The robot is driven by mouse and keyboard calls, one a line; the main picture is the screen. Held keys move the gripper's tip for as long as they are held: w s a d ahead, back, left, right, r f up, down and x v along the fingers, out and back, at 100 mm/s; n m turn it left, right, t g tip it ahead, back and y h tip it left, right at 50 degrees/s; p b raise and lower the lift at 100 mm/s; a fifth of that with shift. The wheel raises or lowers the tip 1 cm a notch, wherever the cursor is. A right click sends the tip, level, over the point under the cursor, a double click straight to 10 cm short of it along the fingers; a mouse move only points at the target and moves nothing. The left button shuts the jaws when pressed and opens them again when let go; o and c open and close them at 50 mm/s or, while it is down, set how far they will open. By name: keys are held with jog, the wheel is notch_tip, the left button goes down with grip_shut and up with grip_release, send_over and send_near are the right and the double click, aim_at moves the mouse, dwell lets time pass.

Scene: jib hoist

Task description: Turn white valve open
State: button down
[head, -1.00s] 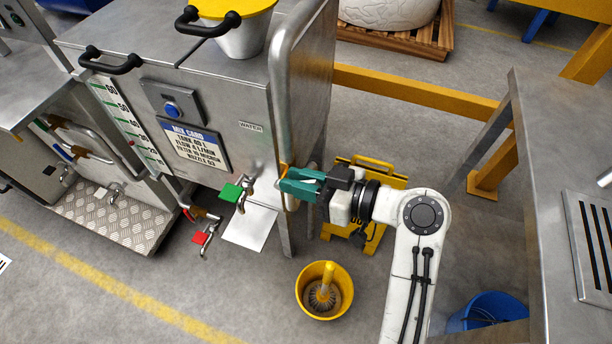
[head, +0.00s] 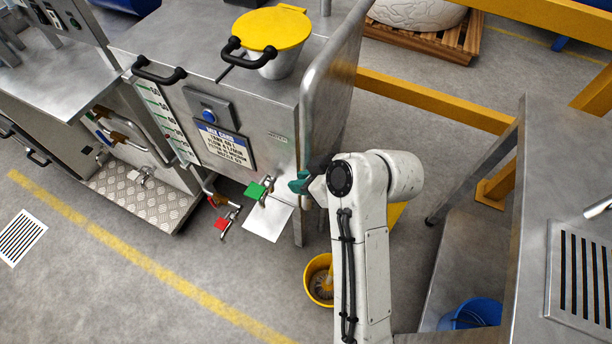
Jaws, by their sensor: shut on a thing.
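My gripper (head: 300,184) has teal fingers and is at the front right corner of the steel tank (head: 285,90), low down. I cannot make out the angle of this handle. To its left, a tap with a green tag (head: 255,190) and a tap with a red tag (head: 221,223) stick out from the tank's underside.
A yellow bucket (head: 312,282) stands on the floor below, partly behind my arm. A steel table (head: 535,200) and a blue bucket (head: 478,312) are at the right. A small tap with a white tag (head: 134,175) is at far left. The floor at lower left is clear.

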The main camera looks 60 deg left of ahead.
dwell(0.4)
jog(key=c, duration=1.1)
grip_release()
jog(key=shift+w, duration=0.15)
